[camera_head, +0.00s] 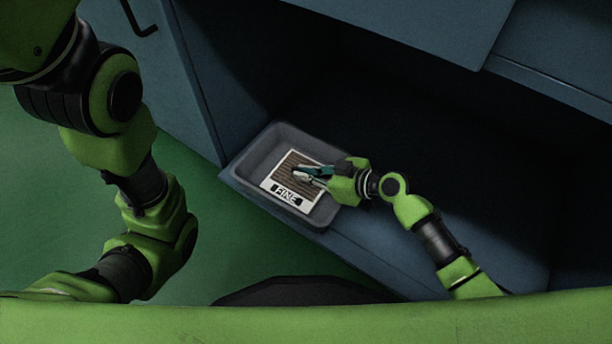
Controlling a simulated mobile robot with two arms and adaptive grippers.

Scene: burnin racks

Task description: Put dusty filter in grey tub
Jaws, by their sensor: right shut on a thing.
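The dusty filter (284,179) is a flat panel with a white frame, brown pleats and a dark label reading "FINE". It is within the outline of the grey tub (246,162), a shallow rectangular tray at the front of a blue cabinet's shelf. I cannot tell whether the filter rests on the tub floor or is held just above it. My right gripper (297,174) reaches in from the right and is shut on the filter. It hides part of the pleats and the tub's right side. My left arm is at the left; its gripper is out of view.
The blue cabinet shelf (372,262) extends right of the tub, bare and dim. A cabinet side wall stands left of the opening, with a dark handle (141,22) beyond. A blue panel (420,28) overhangs the top. Green floor (225,228) lies in front.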

